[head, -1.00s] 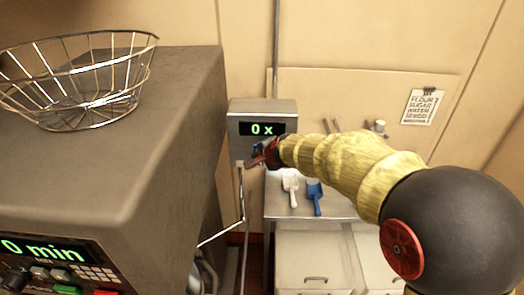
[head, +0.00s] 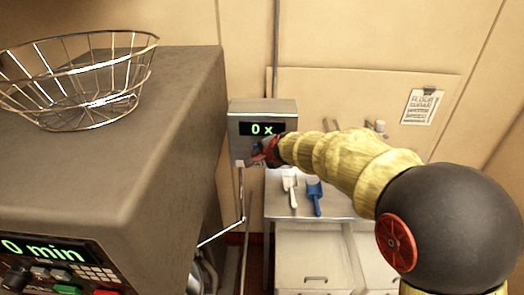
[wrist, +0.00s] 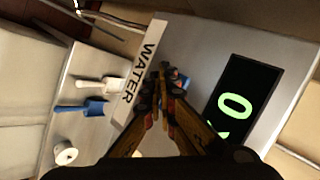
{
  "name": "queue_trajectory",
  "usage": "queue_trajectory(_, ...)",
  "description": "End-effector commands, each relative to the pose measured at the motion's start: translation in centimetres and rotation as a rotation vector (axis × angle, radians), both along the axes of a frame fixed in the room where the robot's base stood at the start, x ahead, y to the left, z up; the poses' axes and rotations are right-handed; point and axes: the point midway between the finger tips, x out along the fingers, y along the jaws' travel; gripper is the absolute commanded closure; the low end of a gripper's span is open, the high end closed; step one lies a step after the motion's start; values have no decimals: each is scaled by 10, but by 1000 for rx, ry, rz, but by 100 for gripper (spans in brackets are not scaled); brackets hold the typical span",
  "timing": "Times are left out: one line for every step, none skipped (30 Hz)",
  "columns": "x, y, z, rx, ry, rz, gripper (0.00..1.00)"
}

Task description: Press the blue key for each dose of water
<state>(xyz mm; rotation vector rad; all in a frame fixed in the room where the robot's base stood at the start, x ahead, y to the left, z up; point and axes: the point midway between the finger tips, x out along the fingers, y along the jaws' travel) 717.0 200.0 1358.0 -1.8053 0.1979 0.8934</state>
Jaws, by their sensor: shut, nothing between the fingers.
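The grey water unit (head: 240,106) hangs on the back wall, and its dark display (head: 262,129) reads "0 x" in green. In the wrist view its face bears a white WATER label (wrist: 143,70) and the display (wrist: 238,105) with a green 0. My gripper (head: 262,153) is at the unit's lower front in the head view. In the wrist view my gripper (wrist: 160,88) is shut and empty, with its tips in front of the blue key (wrist: 183,80). The fingers hide most of the key. I cannot tell whether they touch it.
A large grey machine (head: 150,140) with a "0 min" display fills the left, with a wire basket (head: 75,88) on top. A white scoop (head: 291,188) and a blue scoop (head: 315,195) lie on the counter below the unit. A paper note (head: 421,105) hangs at the right.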

Motion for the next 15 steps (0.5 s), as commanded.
queue_trajectory(1,0,0,0,0,0,100)
queue_trajectory(1,0,0,0,0,0,100)
queue_trajectory(2,0,0,0,0,0,100)
queue_trajectory(2,0,0,0,0,0,100)
queue_trajectory(2,0,0,0,0,0,100)
queue_trajectory(3,0,0,0,0,0,100)
queue_trajectory(3,0,0,0,0,0,100)
queue_trajectory(3,0,0,0,-1,0,100)
queue_trajectory(4,0,0,0,-1,-1,100)
queue_trajectory(4,0,0,0,-1,-1,100)
queue_trajectory(5,0,0,0,-1,-1,100)
queue_trajectory(5,0,0,0,-1,-1,100)
queue_trajectory(5,0,0,-1,0,-1,100)
queue_trajectory(6,0,0,0,-1,-1,100)
queue_trajectory(5,0,0,0,-1,-1,100)
